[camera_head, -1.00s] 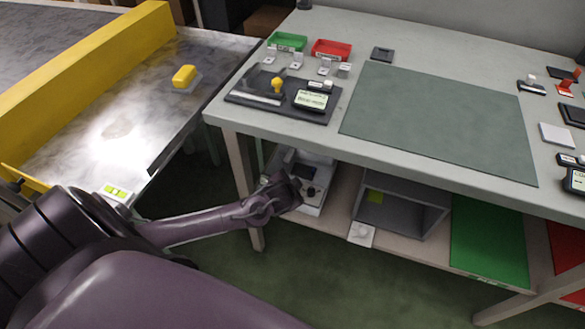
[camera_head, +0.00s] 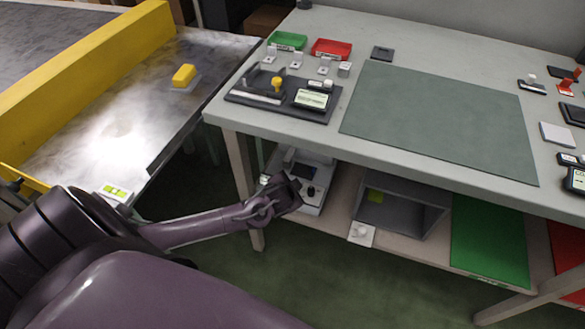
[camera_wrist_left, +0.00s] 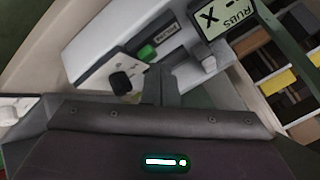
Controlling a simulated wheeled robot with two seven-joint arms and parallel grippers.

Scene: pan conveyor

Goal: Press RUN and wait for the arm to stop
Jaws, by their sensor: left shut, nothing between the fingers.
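A white machine (camera_head: 312,194) with a dark screen stands on the lower shelf under the grey table. In the left wrist view the white machine (camera_wrist_left: 120,45) shows a green button (camera_wrist_left: 147,53), a black knob (camera_wrist_left: 121,83) and a pale knob (camera_wrist_left: 208,64). The small label by the green button is too blurred to read. My left gripper (camera_head: 296,190) is in front of the machine. In the left wrist view its fingers (camera_wrist_left: 160,76) are shut and empty, just below the green button in the picture. I cannot tell whether they touch it. My right gripper is out of view.
The table edge (camera_head: 370,160) overhangs the machine. A grey open box (camera_head: 400,215) and a green panel (camera_head: 488,240) are on the shelf to the right. A yellow-railed conveyor (camera_head: 90,85) stands left.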

